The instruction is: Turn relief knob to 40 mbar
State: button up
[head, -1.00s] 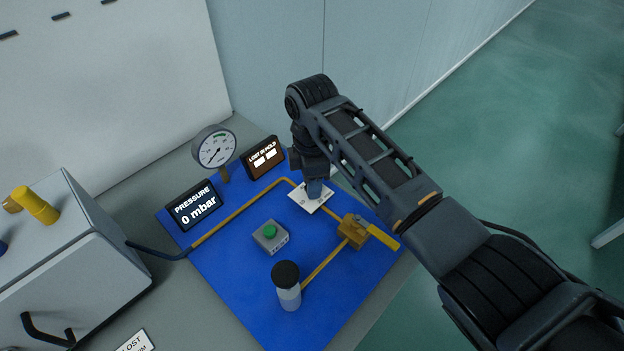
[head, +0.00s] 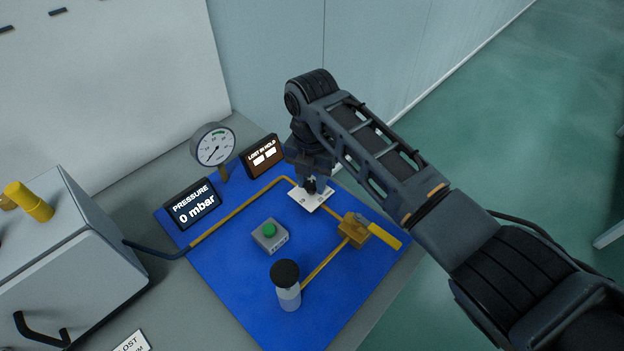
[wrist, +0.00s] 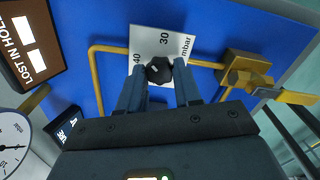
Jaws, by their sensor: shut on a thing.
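The relief knob (wrist: 159,72) is small, round and black, with a short pale mark on it. It stands on a white dial plate (wrist: 145,43) marked 30, 40 and mbar; other marks are hidden. The pale mark lies toward the 40 side, but its exact setting is too small to tell. My gripper (wrist: 159,80) has one blue-grey finger on each side of the knob and is shut on it. In the head view my gripper (head: 313,184) points down over the white plate (head: 313,203). The pressure display (head: 194,205) reads 0 mbar.
A yellow-handled valve (head: 356,231) sits close by on the yellow pipe. A green button box (head: 270,236), a black-capped cylinder (head: 287,287), a round gauge (head: 213,147) and a "lost in hold" display (head: 264,157) stand around the blue panel (head: 233,262).

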aim_at(312, 185)
jog(key=n+b, duration=0.1)
jog(key=n, duration=0.3)
jog(key=shift+n, duration=0.3)
jog(key=shift+n+b, duration=0.7)
jog(key=shift+n, duration=1.3)
jog(key=o, duration=1)
jog(key=shift+o, duration=0.2)
jog(key=shift+r+b, duration=0.55)
jog(key=shift+r, duration=3.35)
jog(key=shift+s, duration=0.1)
